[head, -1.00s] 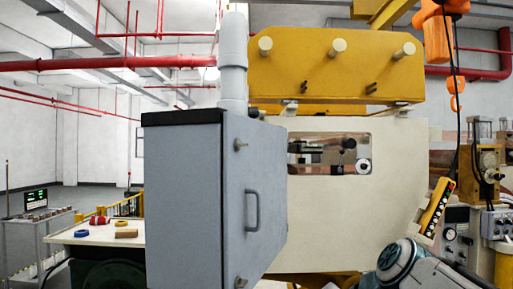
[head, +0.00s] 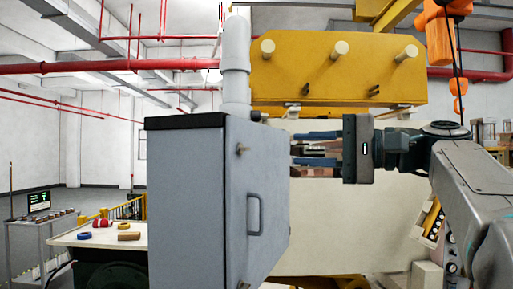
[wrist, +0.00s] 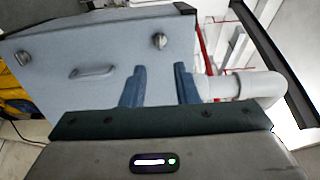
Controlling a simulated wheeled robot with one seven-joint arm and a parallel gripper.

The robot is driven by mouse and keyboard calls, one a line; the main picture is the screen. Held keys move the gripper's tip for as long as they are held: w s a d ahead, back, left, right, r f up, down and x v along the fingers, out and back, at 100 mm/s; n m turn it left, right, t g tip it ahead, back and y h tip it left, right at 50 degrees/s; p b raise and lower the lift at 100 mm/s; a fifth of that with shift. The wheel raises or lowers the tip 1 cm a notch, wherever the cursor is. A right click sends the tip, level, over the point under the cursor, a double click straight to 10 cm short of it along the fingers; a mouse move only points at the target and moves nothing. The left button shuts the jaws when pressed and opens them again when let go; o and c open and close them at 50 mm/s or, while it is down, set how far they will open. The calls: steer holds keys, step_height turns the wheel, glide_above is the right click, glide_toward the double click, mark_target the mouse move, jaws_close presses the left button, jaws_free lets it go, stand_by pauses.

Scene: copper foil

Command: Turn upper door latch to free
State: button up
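The grey cabinet door (head: 257,200) is shut. Its upper latch (head: 241,149) is a small metal knob near the top, and it also shows in the wrist view (wrist: 160,41). Its turned angle is too small to read. The door handle (head: 254,214) is below it, and the lower latch (head: 243,285) is near the bottom. My gripper (head: 294,149) is open and empty, right of the door at about the upper latch's height, with its fingers pointing left. In the wrist view, the two blue fingers (wrist: 159,68) are apart, with the upper latch in line between them and beyond the tips.
A pale vertical pipe (head: 236,60) rises from the cabinet top. A yellow machine part with pegs (head: 335,75) overhangs behind my gripper. A cream panel (head: 345,225) stands behind. A table (head: 115,240) with rolls of tape is at the left.

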mark_target(248, 149)
steer(key=p+x, duration=0.2)
steer(key=x, duration=0.8)
steer(key=shift+c, duration=0.4)
jaws_close()
